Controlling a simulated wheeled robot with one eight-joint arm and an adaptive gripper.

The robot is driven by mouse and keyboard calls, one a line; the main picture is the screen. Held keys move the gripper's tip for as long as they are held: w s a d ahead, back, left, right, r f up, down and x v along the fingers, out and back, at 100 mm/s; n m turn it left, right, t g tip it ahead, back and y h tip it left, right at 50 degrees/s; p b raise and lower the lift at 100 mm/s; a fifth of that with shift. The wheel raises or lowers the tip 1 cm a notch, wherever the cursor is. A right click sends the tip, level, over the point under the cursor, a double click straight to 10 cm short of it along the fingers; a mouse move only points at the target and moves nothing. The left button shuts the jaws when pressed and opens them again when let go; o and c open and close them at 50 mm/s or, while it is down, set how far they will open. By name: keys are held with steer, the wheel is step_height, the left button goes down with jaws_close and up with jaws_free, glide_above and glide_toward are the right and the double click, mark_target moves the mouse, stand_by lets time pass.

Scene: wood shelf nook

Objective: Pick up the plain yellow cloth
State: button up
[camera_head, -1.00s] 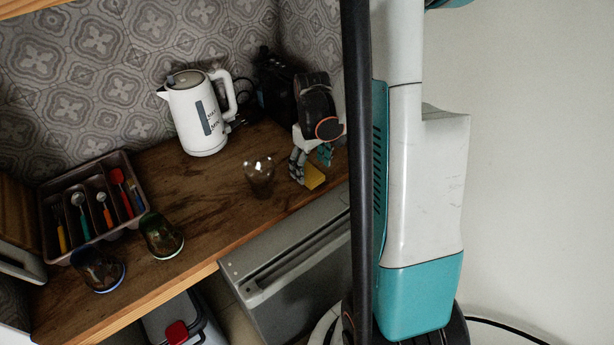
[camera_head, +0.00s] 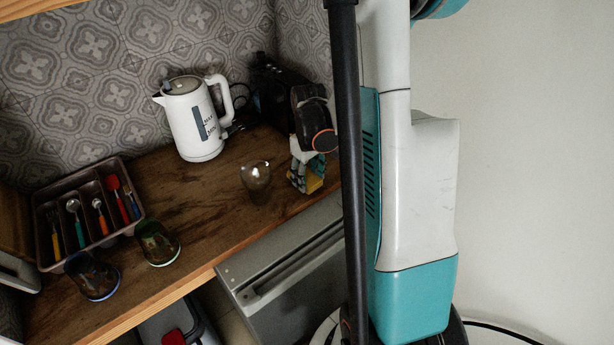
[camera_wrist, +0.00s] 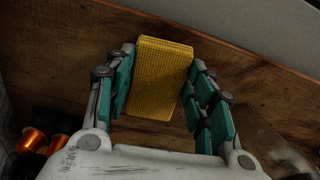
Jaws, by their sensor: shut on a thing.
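The plain yellow cloth (camera_wrist: 160,78) is a small, flat rectangle with a fine woven texture. It sits between the two teal-padded fingers of my gripper (camera_wrist: 160,90) in the wrist view, with the fingers pressed to its sides. In the head view my gripper (camera_head: 305,178) is at the right end of the wooden counter, near its front edge. Part of the yellow cloth (camera_head: 314,184) shows there, partly hidden by the fingers. I cannot tell whether the cloth is clear of the counter.
A clear glass (camera_head: 256,178) stands just left of my gripper. A white kettle (camera_head: 194,120) and a dark appliance (camera_head: 268,92) stand behind. A cutlery tray (camera_head: 133,222) and two tinted glasses, green (camera_head: 157,243) and blue (camera_head: 93,277), are at the left. The middle of the wooden counter (camera_head: 205,215) is clear.

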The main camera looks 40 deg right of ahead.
mark_target(308, 179)
step_height(308, 179, up, 20)
steer(key=p, duration=0.5)
steer(key=shift+p, duration=0.4)
steer(key=o, duration=0.3)
steer(key=shift+c, duration=1)
steer(key=shift+a, duration=0.1)
